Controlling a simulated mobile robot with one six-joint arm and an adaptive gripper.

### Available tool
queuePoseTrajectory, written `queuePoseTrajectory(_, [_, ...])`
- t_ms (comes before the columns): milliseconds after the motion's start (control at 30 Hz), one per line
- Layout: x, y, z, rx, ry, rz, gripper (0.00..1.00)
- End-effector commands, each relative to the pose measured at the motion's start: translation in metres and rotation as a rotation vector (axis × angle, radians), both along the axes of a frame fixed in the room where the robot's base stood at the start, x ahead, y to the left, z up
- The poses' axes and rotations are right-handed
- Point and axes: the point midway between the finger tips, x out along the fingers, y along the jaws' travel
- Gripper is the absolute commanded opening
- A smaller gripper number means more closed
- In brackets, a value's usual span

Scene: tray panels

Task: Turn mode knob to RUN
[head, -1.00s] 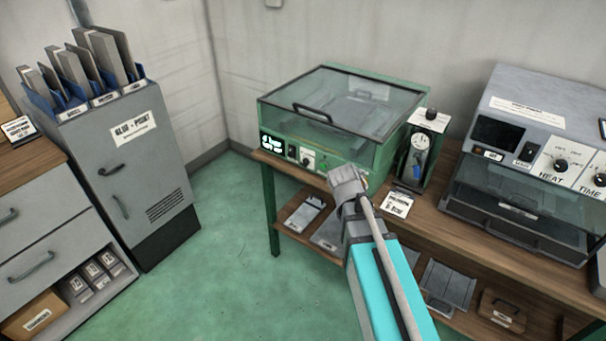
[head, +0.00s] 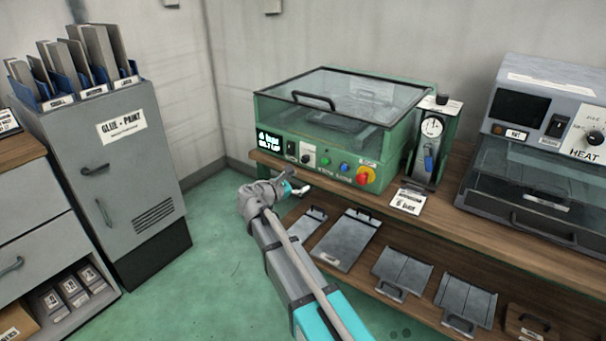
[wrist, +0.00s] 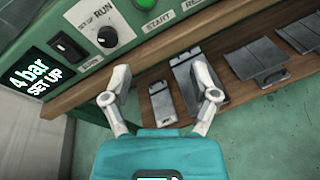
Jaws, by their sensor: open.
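The mode knob (wrist: 107,38) is a small dark round knob on a pale plate, marked SET UP and RUN, on the green machine's front panel. It also shows in the head view (head: 308,158). Which mark its pointer faces is too small to tell. The lit display (wrist: 33,78) beside it reads "4 bar SET UP". My gripper (wrist: 160,85) is open and empty, its two grey fingers spread apart. The knob lies beyond and left of the fingers in the wrist view, not between them. In the head view my gripper (head: 299,189) is below and in front of the panel.
A black rocker switch (wrist: 67,48) sits left of the knob. A green START button (wrist: 149,4), a blue button and a red stop button (head: 365,177) sit to its right. The wooden bench edge (head: 340,201) is close to my gripper. Metal trays lie on the lower shelf.

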Motion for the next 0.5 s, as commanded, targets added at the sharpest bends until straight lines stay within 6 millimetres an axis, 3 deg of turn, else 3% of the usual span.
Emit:
queuePoseTrajectory(33, [0.007, 0.017, -0.009, -0.059, 0.003, 0.031, 0.77])
queuePoseTrajectory(200, [0.014, 0.054, -0.006, -0.228, 0.009, 0.104, 0.77])
queuePoseTrajectory(333, [0.015, 0.067, -0.004, -0.290, 0.010, 0.127, 0.77])
queuePoseTrajectory(500, [0.015, 0.070, -0.001, -0.308, 0.010, 0.132, 0.77])
